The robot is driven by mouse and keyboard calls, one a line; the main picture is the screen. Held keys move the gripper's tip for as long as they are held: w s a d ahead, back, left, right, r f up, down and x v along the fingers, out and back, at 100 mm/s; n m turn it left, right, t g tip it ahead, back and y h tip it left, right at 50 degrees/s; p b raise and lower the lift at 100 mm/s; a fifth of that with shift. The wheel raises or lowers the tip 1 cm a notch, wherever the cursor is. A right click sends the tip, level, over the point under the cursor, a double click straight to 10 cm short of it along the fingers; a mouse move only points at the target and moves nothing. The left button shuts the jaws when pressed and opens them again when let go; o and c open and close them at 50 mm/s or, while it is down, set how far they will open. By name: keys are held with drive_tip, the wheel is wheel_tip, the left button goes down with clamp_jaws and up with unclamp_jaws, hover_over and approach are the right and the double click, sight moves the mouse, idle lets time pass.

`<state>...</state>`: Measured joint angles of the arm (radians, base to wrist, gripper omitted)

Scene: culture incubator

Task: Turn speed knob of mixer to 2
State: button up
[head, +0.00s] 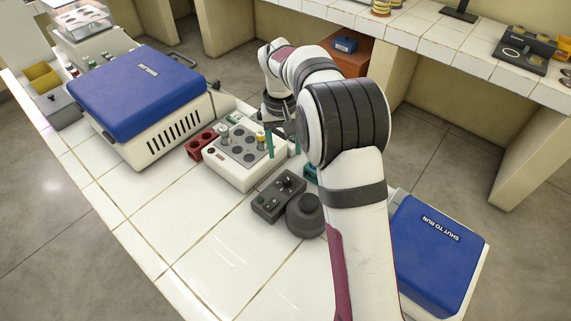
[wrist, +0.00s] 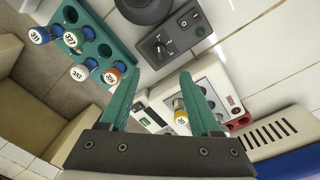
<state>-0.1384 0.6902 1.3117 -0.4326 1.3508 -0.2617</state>
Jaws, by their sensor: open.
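The mixer's dark grey control box (head: 276,196) lies on the white tiled bench, beside its round dark head (head: 305,215). In the wrist view the box (wrist: 180,36) is at top centre, with the black speed knob (wrist: 160,49) on its lower left part and a rocker switch (wrist: 190,18) at the upper right. The dial marks are too small to read. My gripper (head: 283,140) is over the white block with wells. In the wrist view its two teal fingers (wrist: 159,88) are apart, with nothing held between them. The knob appears beyond the fingertips, apart from them.
The white block (head: 240,180) with tubes stands behind the mixer. A teal tube rack (wrist: 92,45) is at the mixer's other side. A red rack (head: 200,143) and blue-lidded machine (head: 135,90) stand left. Another blue-lidded box (head: 435,250) is right. Bare tiles lie in front.

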sight(287, 176)
drive_tip(key=f, duration=1.1)
drive_tip(key=shift+d+f, duration=0.15)
drive_tip(key=shift+d, duration=0.15)
clamp_jaws()
